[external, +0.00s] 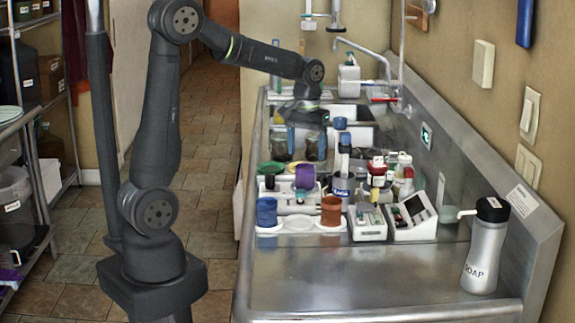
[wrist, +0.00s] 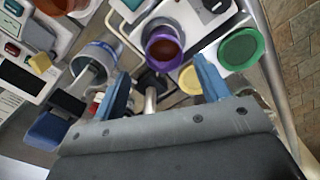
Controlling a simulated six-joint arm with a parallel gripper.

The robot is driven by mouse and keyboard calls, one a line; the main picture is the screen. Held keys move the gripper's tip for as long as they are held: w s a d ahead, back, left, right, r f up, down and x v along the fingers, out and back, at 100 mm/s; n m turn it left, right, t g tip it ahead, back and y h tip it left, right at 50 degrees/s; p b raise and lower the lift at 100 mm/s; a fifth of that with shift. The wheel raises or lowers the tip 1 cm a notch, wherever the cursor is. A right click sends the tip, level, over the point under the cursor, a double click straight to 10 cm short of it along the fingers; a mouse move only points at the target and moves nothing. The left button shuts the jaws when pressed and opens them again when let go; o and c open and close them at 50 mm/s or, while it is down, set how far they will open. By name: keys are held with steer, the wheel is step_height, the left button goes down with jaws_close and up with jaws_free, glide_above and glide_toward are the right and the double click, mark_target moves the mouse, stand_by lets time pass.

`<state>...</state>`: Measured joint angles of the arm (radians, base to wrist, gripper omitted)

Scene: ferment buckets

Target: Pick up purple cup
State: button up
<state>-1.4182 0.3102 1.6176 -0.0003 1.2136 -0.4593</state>
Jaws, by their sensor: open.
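The fingers do not visibly touch the cup.
A green cup (external: 271,168) stands left of the purple cup. Blue (external: 266,211) and brown (external: 331,210) cups stand in front.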

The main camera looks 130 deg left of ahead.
mark_target(304, 174)
steer(key=f, duration=0.8)
steer(key=shift+s+d+f, duration=0.1)
steer(key=shift+s+d, duration=0.1)
steer(key=c, duration=1.1)
